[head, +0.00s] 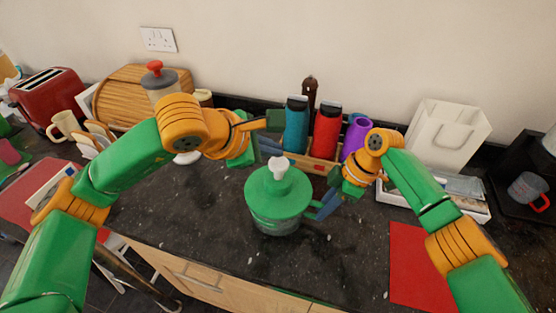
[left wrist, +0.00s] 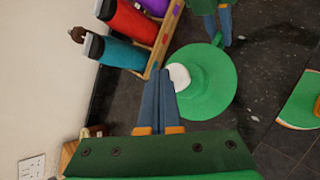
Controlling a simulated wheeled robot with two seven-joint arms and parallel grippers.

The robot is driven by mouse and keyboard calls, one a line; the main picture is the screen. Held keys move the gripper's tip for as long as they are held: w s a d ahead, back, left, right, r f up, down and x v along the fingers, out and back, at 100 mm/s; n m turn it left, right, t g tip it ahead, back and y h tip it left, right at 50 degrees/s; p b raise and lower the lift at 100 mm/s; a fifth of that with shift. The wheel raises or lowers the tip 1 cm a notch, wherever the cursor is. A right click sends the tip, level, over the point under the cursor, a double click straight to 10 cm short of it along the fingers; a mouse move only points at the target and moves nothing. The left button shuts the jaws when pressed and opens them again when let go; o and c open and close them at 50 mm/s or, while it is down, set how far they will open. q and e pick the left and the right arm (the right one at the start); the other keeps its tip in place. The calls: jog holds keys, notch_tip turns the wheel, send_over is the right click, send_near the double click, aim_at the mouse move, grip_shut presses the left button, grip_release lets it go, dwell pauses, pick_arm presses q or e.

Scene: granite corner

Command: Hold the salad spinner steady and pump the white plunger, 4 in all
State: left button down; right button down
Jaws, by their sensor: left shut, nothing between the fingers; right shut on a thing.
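The salad spinner (head: 276,200) stands upright on the dark counter, with a green lid and a clear-looking lower bowl. Its white plunger (head: 279,167) sticks up from the lid's middle. It also shows in the left wrist view (left wrist: 180,77). My left gripper (head: 272,149) is shut and empty, its fingertips close beside the plunger top; I cannot tell if they touch. In the left wrist view its fingers (left wrist: 160,85) overlap the lid's edge. My right gripper (head: 320,209) is shut on the spinner's green side handle, at the right of the bowl.
Behind the spinner stand a teal bottle (head: 296,123), a red bottle (head: 326,130) and a purple one (head: 355,136) in a wooden rack. A red mat (head: 416,262) lies at the front right. The counter's front edge is close to the spinner. Counter left of it is clear.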

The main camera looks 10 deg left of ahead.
aim_at(274, 163)
pick_arm(q)
jog(key=shift+f, duration=0.1)
dwell(0.6)
jog(key=shift+f, duration=0.35)
jog(key=shift+f, duration=1.55)
dwell(1.0)
jog(key=shift+d+r, duration=0.1)
jog(key=shift+r, duration=1.85)
jog(key=shift+r, duration=2.5)
jog(key=shift+w, duration=0.1)
